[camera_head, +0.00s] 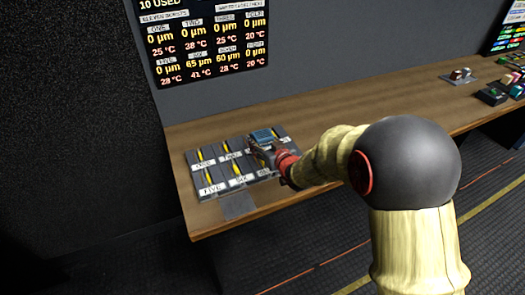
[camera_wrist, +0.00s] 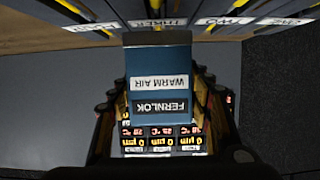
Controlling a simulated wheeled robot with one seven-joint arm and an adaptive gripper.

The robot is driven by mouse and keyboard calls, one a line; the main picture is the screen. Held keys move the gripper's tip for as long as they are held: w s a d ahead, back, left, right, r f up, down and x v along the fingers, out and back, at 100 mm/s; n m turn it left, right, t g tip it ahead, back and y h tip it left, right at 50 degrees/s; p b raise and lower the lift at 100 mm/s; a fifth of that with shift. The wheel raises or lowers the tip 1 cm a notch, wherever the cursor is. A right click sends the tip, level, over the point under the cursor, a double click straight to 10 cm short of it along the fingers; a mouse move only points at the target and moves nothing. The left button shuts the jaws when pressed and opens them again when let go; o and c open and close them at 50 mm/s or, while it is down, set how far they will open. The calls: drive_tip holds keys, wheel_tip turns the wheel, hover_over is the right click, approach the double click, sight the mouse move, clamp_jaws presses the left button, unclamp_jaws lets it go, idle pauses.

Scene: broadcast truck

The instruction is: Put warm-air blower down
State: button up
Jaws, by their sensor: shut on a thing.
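The warm-air blower (camera_wrist: 158,65) is a blue box with labels reading "WARM AIR" and "FERNLOK", upside down in the wrist view. My gripper (camera_wrist: 158,100) is shut on it, with dark fingers along both sides. In the head view the blue blower (camera_head: 263,135) shows at the end of my arm, over the right part of a labelled dark slot unit (camera_head: 207,180). My gripper (camera_head: 274,150) hides part of that unit. I cannot tell whether the blower touches anything beneath it.
The slot unit has several slots with yellow strips and stands on a long wooden bench (camera_head: 350,120). A flat grey pad (camera_head: 237,206) lies by the front edge. A lit display (camera_head: 205,40) hangs behind. Small controls (camera_head: 495,95) sit far right; the bench between is mostly clear.

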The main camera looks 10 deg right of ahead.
drive_tip(key=shift+w+f, duration=0.25)
drive_tip(key=shift+f, duration=0.1)
drive_tip(key=shift+f+b, duration=0.5)
drive_tip(key=shift+f, duration=0.8)
drive_tip(key=shift+f, duration=0.2)
drive_tip(key=o, duration=1.7)
drive_tip(key=shift+s+f, duration=0.1)
drive_tip(key=shift+c, duration=0.2)
